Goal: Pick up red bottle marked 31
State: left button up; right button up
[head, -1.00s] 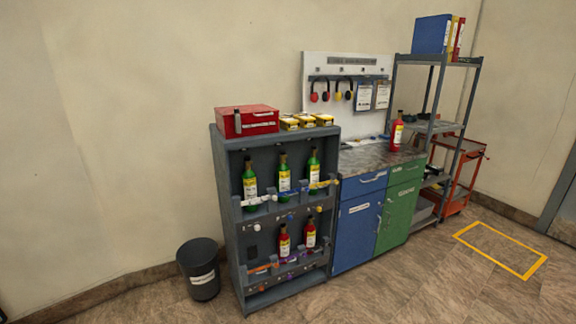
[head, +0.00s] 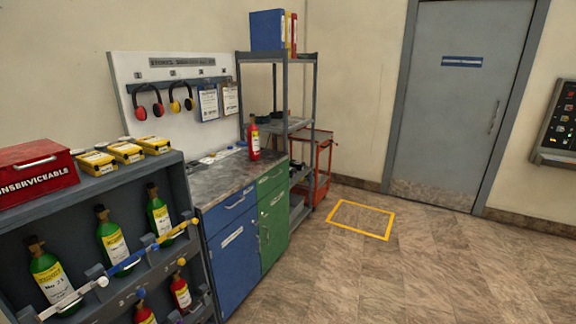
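A red bottle (head: 253,139) with a yellow and white label stands upright on the grey worktop, near its far right end; its number is too small to read. Two more red bottles stand in the lower part of the grey rack, one at the bottom edge of the head view (head: 145,313) and one to its right (head: 181,292). Their numbers cannot be read either. Several green bottles (head: 112,237) stand on the rack's upper level behind coloured bars. Neither of my grippers is in view.
The worktop (head: 222,183) sits on a blue cabinet (head: 236,262) and a green cabinet (head: 273,232). A red box (head: 36,174) and yellow boxes (head: 126,152) lie on the rack. A shelf unit (head: 314,85) and red trolley (head: 322,165) stand beyond. The right floor is clear, with a yellow outline (head: 362,206).

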aim_at(253, 132)
jog(key=i+z, duration=0.25)
jog(key=i, duration=1.2)
jog(key=i+l+u, duration=0.1)
jog(key=i+u, duration=0.35)
jog(key=i+l+u, duration=0.3)
jog(key=i+u, duration=0.2)
jog(key=i+l+u, duration=0.45)
jog(key=i+l, duration=0.05)
